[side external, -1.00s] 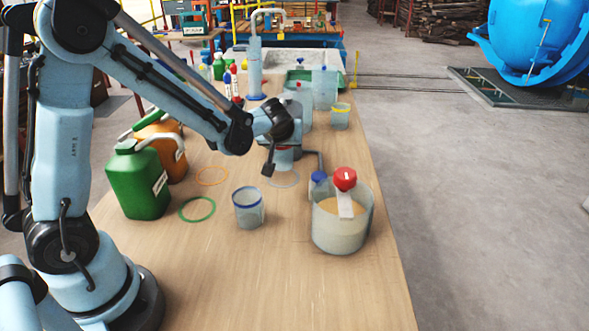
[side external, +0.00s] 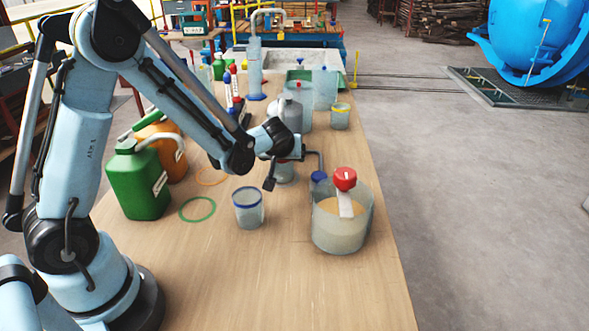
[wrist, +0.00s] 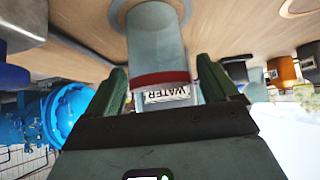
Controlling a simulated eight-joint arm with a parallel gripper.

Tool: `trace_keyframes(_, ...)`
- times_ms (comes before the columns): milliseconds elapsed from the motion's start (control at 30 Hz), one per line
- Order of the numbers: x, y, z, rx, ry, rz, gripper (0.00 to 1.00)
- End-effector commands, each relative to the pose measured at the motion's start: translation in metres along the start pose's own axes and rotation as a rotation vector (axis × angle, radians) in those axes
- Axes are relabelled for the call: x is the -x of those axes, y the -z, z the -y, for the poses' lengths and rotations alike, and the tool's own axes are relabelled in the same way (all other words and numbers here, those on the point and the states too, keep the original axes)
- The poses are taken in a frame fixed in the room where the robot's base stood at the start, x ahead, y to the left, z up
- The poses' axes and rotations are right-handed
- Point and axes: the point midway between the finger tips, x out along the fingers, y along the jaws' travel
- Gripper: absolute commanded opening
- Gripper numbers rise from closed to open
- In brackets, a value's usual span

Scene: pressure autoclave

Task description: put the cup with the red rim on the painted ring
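The cup with the red rim (wrist: 156,45) stands upright on the table in the wrist view, which looks upside down. A pale grey ring (wrist: 120,14) shows around its base. In the side view this cup (side external: 284,174) is partly hidden behind my gripper (side external: 275,168). In the wrist view the fingers of my gripper (wrist: 160,82) are on either side of the cup near its rim, with narrow gaps. A green ring (side external: 182,214) and an orange ring (side external: 202,183) are bare on the table.
A blue-rimmed cup (side external: 248,212) stands in front of my gripper. A large beaker (side external: 340,230) with a red-capped item is at right. Green (side external: 140,185) and orange (side external: 172,160) jugs stand left. A grey jug (side external: 299,100) and a yellow-rimmed cup (side external: 340,119) stand behind.

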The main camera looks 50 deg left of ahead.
Motion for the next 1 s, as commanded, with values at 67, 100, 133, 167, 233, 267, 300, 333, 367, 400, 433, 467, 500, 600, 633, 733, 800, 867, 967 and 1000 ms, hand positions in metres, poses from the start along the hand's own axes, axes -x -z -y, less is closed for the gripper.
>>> trace_keyframes(67,0.000,0.000,0.000,0.000,0.000,0.000,0.87)
trace_keyframes(100,0.000,0.000,0.000,0.000,0.000,0.000,0.87)
trace_keyframes(133,0.000,0.000,0.000,0.000,0.000,0.000,0.87)
trace_keyframes(167,0.000,0.000,0.000,0.000,0.000,0.000,0.87)
trace_keyframes(233,0.002,0.002,0.000,0.000,0.000,0.000,0.87)
trace_keyframes(267,0.003,0.003,0.000,0.000,0.000,0.000,0.87)
trace_keyframes(300,0.005,0.002,0.000,-0.001,-0.001,0.000,0.87)
trace_keyframes(333,0.008,0.002,0.000,-0.001,-0.001,0.000,0.87)
trace_keyframes(367,0.011,0.002,0.000,-0.001,0.000,0.000,0.87)
trace_keyframes(400,0.015,0.002,0.000,-0.001,0.000,0.000,0.87)
trace_keyframes(433,0.019,0.002,0.000,-0.001,-0.001,0.000,0.87)
trace_keyframes(467,0.023,0.002,-0.001,-0.002,-0.001,0.000,0.87)
trace_keyframes(500,0.029,0.002,0.000,-0.002,-0.002,0.000,0.87)
trace_keyframes(600,0.044,0.002,-0.001,-0.002,-0.002,0.000,0.87)
trace_keyframes(633,0.048,0.002,-0.001,-0.002,-0.002,0.000,0.87)
trace_keyframes(733,0.062,0.002,0.000,-0.002,-0.001,0.000,0.87)
trace_keyframes(800,0.073,0.002,-0.001,-0.003,-0.002,0.000,0.87)
trace_keyframes(867,0.081,0.002,-0.001,-0.002,-0.002,0.000,0.87)
trace_keyframes(967,0.094,0.002,0.000,-0.002,-0.001,0.000,0.87)
trace_keyframes(1000,0.100,0.002,0.000,-0.002,-0.002,0.000,0.87)
